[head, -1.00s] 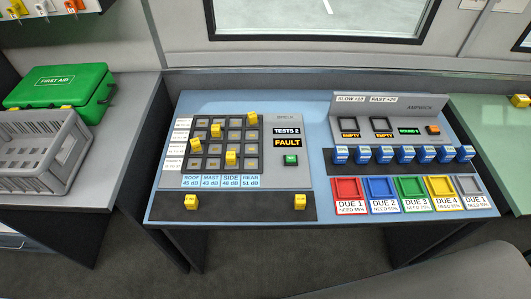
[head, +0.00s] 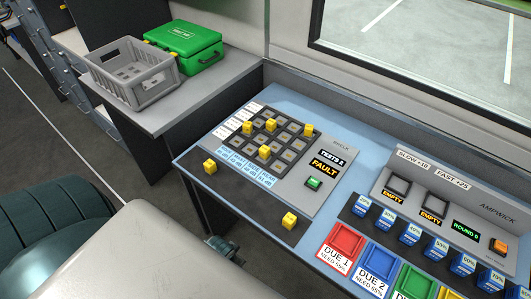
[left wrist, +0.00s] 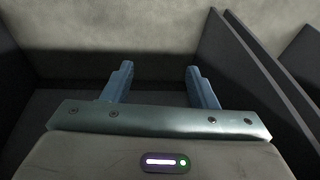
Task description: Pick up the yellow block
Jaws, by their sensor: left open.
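Several yellow blocks are in the head view. One yellow block (head: 210,167) sits at the left of the dark front strip, and another yellow block (head: 289,220) sits at its right. Others stand on the dark grid of the console panel (head: 325,143), among them one yellow block (head: 264,152) near its middle. My left gripper (left wrist: 157,78) is open and empty in the left wrist view, facing dark panels and a pale floor, with no block between its fingers. My right gripper is not in view.
The blue console table (head: 300,262) has a front edge beside the blocks. Blue blocks (head: 361,206) and coloured trays, such as the red tray (head: 343,241), are to the right. A grey crate (head: 110,62) and green first aid box (head: 187,47) stand on the counter behind left.

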